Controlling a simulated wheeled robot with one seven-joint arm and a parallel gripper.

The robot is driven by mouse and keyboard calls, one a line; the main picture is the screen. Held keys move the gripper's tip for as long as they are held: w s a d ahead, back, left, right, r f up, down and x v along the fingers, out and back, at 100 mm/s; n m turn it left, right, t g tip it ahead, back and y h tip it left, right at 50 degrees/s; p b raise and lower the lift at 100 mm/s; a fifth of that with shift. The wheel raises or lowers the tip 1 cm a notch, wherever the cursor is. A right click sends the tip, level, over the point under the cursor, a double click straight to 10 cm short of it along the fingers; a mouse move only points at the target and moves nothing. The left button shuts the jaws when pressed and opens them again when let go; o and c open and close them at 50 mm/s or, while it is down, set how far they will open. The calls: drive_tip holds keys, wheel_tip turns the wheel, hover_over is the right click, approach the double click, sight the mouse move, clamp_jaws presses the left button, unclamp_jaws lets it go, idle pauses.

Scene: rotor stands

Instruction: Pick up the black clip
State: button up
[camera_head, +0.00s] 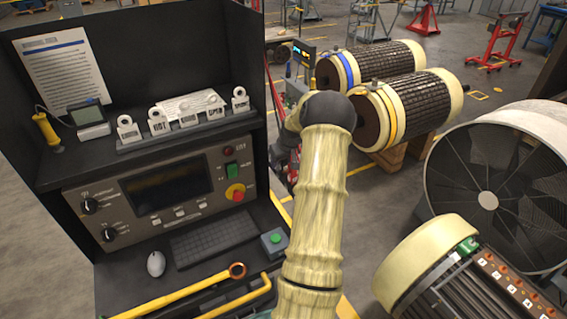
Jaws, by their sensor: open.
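I cannot make out a black clip anywhere in the head view. My arm, in a pale yellowish sleeve, rises from the bottom middle to a dark joint near the rotors. Beyond that joint the arm bends away, and my gripper does not show. The arm hides part of the floor and whatever stands behind it. A row of white labelled tags (186,110) stands on the console shelf, and no black clip can be told among them.
A dark control console (150,190) fills the left, with a keyboard (215,238), a mouse (156,264) and yellow-handled tools (185,294) on its ledge. Two rotors (410,105) lie behind my arm. A large fan (487,200) and another rotor (415,262) crowd the right.

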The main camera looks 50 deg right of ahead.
drive_tip(key=c, duration=1.1)
drive_tip(key=shift+d+r+b, duration=0.1)
drive_tip(key=shift+b, duration=0.2)
drive_tip(key=shift+s+r+b, duration=0.15)
drive_tip(key=shift+r+b, duration=0.1)
drive_tip(key=shift+b, duration=0.1)
wheel_tip(320, 180, up, 6)
drive_tip(key=shift+r+b, duration=0.1)
drive_tip(key=shift+b, duration=0.7)
drive_tip(key=s+d+b, duration=0.2)
drive_tip(key=s+d, duration=0.2)
drive_tip(key=s, duration=0.4)
drive_tip(key=s+d+b, duration=0.2)
drive_tip(key=s+d, duration=0.3)
drive_tip(key=s, duration=0.4)
drive_tip(key=shift+s, duration=0.25)
